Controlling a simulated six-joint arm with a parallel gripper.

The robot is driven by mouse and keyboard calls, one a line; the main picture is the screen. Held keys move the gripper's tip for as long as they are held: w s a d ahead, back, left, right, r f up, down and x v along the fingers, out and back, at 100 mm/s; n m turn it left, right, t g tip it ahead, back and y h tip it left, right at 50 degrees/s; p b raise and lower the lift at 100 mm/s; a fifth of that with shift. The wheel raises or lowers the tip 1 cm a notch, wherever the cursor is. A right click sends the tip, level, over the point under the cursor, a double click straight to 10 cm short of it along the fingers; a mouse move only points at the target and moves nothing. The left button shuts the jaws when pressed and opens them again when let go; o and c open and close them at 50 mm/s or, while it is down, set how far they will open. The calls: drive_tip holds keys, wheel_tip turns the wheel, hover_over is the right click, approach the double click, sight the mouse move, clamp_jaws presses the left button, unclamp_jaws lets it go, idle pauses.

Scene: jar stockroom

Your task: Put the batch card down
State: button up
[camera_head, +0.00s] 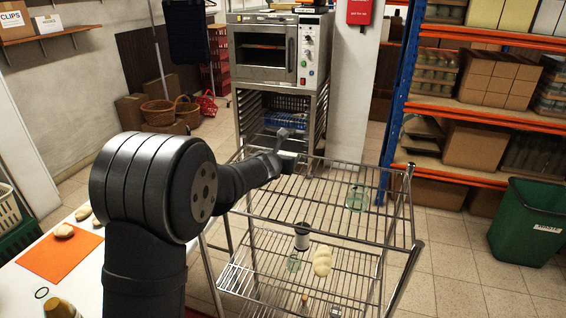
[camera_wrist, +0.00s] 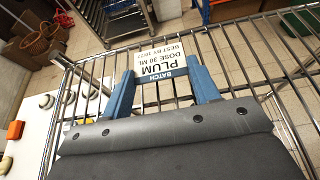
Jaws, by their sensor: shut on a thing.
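The batch card (camera_wrist: 168,62) is white with a blue band reading BATCH, and PLUM, DOSE 30 ML and a best-by line below it; the text is upside down in the wrist view. My gripper (camera_wrist: 160,78) has its two blue fingers shut on the card's blue end. In the head view my gripper (camera_head: 283,150) is over the left back part of the wire rack's top shelf (camera_head: 320,215). The wire bars also show under the card in the wrist view (camera_wrist: 232,62). I cannot tell whether the card touches the bars.
A greenish glass (camera_head: 357,198) stands on the top shelf's right side. Pale rounded things (camera_head: 321,260) show lower in the rack. A white table (camera_head: 60,290) with an orange mat (camera_head: 62,256) is at left. The top shelf's middle looks clear. A green bin (camera_head: 528,222) stands right.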

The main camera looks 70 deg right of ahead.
drive_tip(key=shift+f, duration=0.5)
drive_tip(key=shift+f, duration=0.15)
drive_tip(key=o, duration=1)
drive_tip(key=shift+o, duration=0.2)
drive_tip(key=shift+r, duration=0.2)
drive_tip(key=v, duration=1.2)
drive_tip(key=shift+f, duration=0.1)
